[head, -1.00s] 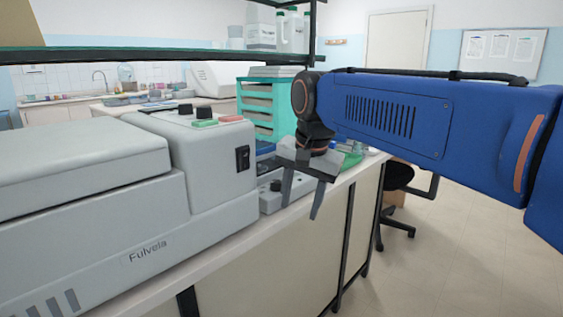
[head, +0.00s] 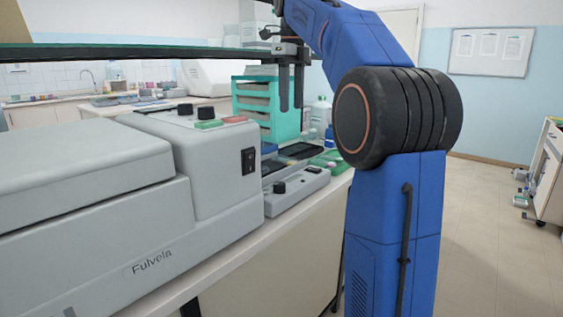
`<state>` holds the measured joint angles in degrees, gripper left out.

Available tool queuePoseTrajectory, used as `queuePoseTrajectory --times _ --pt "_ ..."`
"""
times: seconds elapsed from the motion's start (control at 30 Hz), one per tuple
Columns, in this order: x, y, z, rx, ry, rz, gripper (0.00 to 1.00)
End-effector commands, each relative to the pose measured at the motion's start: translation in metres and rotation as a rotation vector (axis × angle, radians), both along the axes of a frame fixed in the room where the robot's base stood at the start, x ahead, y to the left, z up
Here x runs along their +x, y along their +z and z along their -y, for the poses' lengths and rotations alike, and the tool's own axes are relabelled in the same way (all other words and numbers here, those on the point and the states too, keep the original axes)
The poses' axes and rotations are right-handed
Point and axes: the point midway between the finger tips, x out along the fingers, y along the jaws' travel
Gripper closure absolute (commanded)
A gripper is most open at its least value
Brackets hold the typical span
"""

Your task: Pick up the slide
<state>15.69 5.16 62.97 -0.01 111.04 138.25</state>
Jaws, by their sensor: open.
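My gripper (head: 291,106) is in the upper middle of the head view, its two dark fingers pointing down and apart. It is open, with nothing seen between the fingers. It hangs in front of the turquoise drawer rack and above the bench's far part. I cannot make out a slide in this view. A grey device with a black knob (head: 296,190) sits on the bench below the gripper. Behind it are a dark flat tray (head: 299,151) and a green item (head: 327,160), partly hidden by my arm.
A large grey Fulvela machine (head: 130,200) fills the left of the bench. A shelf (head: 120,53) runs above it, close to my gripper. The turquoise drawer rack (head: 266,107) stands behind. Open floor (head: 490,230) lies to the right.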

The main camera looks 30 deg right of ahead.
Motion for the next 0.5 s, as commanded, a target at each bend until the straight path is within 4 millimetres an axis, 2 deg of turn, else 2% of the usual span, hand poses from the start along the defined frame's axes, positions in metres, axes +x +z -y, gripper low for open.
queuePoseTrajectory --times 0.13,0.23,0.37,0.5 --pt "0.007 0.005 0.008 0.004 -0.094 -0.012 0.53" --pt "0.008 0.001 0.009 0.005 -0.110 -0.016 0.53" --pt "0.007 -0.016 0.008 0.006 -0.110 -0.016 0.53" --pt "0.007 -0.040 0.008 0.005 -0.108 -0.017 0.53"
